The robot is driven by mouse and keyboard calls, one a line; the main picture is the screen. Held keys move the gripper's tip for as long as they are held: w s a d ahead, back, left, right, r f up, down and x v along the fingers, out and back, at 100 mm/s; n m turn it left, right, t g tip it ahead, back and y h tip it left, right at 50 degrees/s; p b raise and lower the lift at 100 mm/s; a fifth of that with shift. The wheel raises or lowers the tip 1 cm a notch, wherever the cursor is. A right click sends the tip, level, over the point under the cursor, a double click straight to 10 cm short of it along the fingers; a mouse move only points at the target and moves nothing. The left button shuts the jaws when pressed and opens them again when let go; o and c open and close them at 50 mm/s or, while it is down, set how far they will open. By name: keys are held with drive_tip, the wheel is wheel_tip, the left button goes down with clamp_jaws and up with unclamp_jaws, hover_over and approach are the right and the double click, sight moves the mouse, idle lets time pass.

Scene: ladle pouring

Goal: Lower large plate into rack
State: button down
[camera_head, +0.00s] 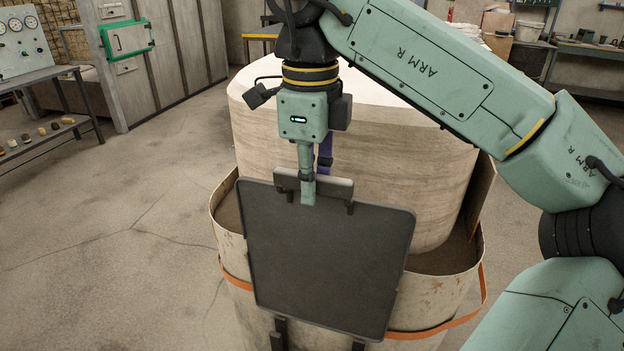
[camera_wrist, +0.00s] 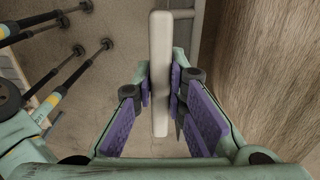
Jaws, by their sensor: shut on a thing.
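My gripper (camera_head: 312,188) is shut on the top edge of the large plate (camera_head: 325,260), a dark, square panel with rounded corners. The plate hangs nearly upright, slightly tilted, in front of a big pale vessel. In the wrist view the plate (camera_wrist: 159,70) shows edge-on as a pale bar between the purple finger pads. Two dark upright posts (camera_head: 279,334) show just below the plate's lower edge; they may belong to the rack. The rest of the rack is hidden behind the plate or out of frame. I cannot tell whether plate and posts touch.
The pale vessel (camera_head: 400,150) stands close behind the plate, within a lower collar with an orange band (camera_head: 470,312). Its side fills the right of the wrist view (camera_wrist: 270,70). Several dark-ended rods (camera_wrist: 65,65) lie at left there. Open concrete floor (camera_head: 120,240) lies left.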

wheel_tip(320, 180, down, 3)
drive_tip(key=shift+r, duration=0.2)
idle(0.4)
